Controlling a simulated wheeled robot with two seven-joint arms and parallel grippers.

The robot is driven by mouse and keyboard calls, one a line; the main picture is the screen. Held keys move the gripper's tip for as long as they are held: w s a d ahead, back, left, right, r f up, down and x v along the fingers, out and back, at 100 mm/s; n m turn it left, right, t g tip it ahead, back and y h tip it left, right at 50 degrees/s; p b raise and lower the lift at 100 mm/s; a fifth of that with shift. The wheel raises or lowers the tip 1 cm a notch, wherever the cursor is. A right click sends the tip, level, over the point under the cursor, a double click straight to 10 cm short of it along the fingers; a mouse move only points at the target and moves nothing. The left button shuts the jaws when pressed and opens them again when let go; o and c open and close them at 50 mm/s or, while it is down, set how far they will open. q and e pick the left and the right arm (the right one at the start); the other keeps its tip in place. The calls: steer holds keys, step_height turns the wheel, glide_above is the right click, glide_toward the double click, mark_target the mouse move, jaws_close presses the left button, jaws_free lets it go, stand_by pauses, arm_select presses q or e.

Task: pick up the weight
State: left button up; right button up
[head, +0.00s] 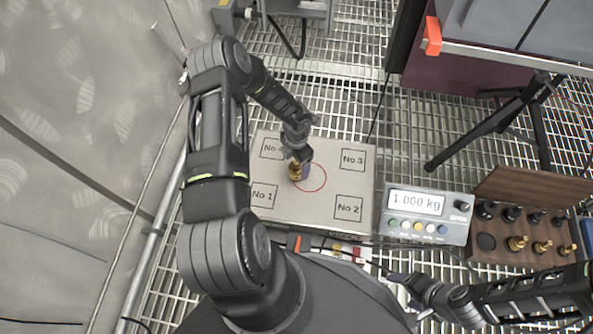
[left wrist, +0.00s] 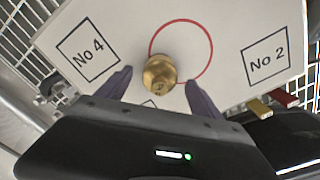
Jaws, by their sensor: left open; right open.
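A brass weight (head: 294,172) stands on the pale scale plate (head: 325,215), at the left edge of the red circle printed on it. In the left wrist view the brass weight (left wrist: 159,74) lies between the two purple fingers, at the lower left of the circle. My left gripper (head: 300,160) is open around the weight, with a gap visible on each side; it also shows in the left wrist view (left wrist: 159,80). My right gripper (head: 398,279) is open near the bottom of the head view, away from the plate.
A wooden weight box (head: 490,252) with several dark and brass weights stands at the right, its lid raised. The plate carries squares marked No 1 to No 4. A tripod leg (head: 490,125) stands at the upper right on the metal grating. A curved wall closes the left side.

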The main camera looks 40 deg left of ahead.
mark_target(297, 169)
arm_select(q)
step_height(297, 169, down, 4)
steer(key=shift+f+b, duration=0.25)
steer(key=shift+b, duration=0.65)
steer(key=shift+r, duration=0.1)
jaws_close()
stand_by(0.4)
steer(key=shift+w, duration=0.1)
